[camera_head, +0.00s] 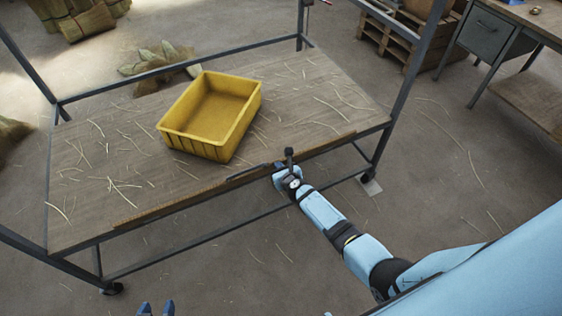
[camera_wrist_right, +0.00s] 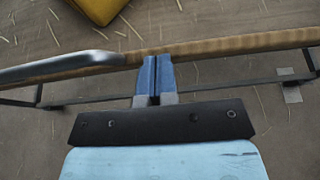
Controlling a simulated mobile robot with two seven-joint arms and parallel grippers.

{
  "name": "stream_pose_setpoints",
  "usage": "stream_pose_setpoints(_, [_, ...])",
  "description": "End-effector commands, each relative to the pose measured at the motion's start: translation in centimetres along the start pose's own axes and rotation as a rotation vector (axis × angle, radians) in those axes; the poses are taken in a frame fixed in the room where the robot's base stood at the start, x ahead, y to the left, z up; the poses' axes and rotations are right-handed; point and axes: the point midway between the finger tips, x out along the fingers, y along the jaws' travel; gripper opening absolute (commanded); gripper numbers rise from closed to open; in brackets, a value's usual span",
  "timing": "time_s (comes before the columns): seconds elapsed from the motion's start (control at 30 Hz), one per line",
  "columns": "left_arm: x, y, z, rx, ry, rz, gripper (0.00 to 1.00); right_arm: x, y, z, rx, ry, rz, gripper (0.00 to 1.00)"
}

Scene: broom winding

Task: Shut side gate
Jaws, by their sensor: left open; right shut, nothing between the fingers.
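The cart's near side has a long wooden strip (camera_head: 180,203), which appears to be the side gate, with a dark bar handle (camera_head: 248,173) on it. I cannot tell how far the gate is swung. In the right wrist view the wooden edge (camera_wrist_right: 225,45) and the grey handle (camera_wrist_right: 60,67) cross the picture. My right gripper (camera_head: 279,168) is at the strip, just right of the handle; its blue fingertips (camera_wrist_right: 153,62) are shut, empty, and at or against the wood. Contact is unclear. My left gripper (camera_head: 156,308) is open and empty at the bottom edge, away from the cart.
A yellow crate (camera_head: 173,141) stands on the cart's straw-strewn wooden deck (camera_head: 310,100). Dark metal posts (camera_head: 400,90) rise at the corners. A desk (camera_head: 500,40) and wooden pallets (camera_head: 388,40) stand at the upper right. The floor before the cart is clear.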

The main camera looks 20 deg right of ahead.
Motion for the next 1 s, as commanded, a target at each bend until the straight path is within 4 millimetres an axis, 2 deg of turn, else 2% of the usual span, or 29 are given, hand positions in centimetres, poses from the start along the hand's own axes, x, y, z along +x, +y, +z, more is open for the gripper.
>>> stream_pose_setpoints(0.5, [0.2, 0.1, 0.5, 0.003, -0.002, 0.001, 0.48, 3.5, 0.2, 3.0, 0.001, 0.005, 0.002, 0.0])
stream_pose_setpoints(1.0, [0.3, 0.0, 0.4, 0.003, 0.002, 0.001, 0.48, 4.3, 0.1, 3.7, 0.0, 0.005, 0.002, 0.0])
